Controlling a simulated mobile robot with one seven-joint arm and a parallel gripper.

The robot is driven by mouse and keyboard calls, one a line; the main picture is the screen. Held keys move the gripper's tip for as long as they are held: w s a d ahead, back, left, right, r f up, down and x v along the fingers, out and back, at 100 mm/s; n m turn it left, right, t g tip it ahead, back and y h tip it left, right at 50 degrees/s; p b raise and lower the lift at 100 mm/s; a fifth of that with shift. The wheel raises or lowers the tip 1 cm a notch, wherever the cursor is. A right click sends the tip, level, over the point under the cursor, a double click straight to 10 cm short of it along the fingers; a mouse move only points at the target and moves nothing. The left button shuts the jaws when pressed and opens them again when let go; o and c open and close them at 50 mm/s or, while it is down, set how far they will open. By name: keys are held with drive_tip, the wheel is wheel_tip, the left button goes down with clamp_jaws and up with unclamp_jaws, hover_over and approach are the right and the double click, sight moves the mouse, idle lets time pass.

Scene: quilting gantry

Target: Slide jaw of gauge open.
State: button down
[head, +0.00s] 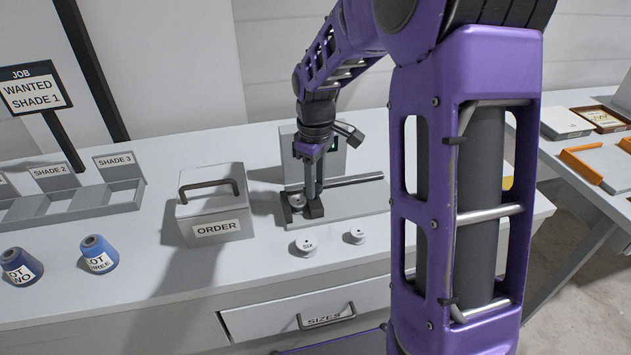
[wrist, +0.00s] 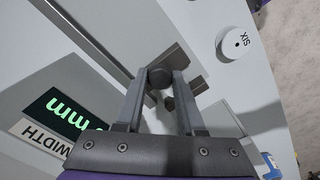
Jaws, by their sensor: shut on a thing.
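The gauge (head: 352,200) lies on the white table, a flat grey base with a dark rail (head: 350,181) running to the right. Its upright display is partly hidden behind my arm in the head view; in the wrist view the display (wrist: 65,115) shows green "mm" digits above a WIDTH label. My gripper (head: 312,198) points down at the left part of the gauge. In the wrist view my gripper (wrist: 160,82) is shut on the dark round knob (wrist: 160,76) of the sliding jaw (wrist: 183,60). A small grey round piece (head: 297,201) sits beside the jaw. The jaw gap is unclear.
Two white discs, one marked SIX (head: 305,246) and another (head: 356,236), lie in front of the gauge. A lidded ORDER box (head: 214,207) stands at its left. Two blue cones and a shade rack (head: 75,193) are farther left. A SIZES drawer (head: 320,312) is below.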

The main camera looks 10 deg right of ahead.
drive_tip(key=d, duration=0.4)
drive_tip(key=shift+p, duration=0.4)
drive_tip(key=c, duration=0.5)
unclamp_jaws()
drive_tip(key=shift+d, duration=0.1)
drive_tip(key=shift+c, duration=0.2)
wheel_tip(320, 180, up, 18)
drive_tip(key=p, duration=0.2)
drive_tip(key=shift+f, duration=0.25)
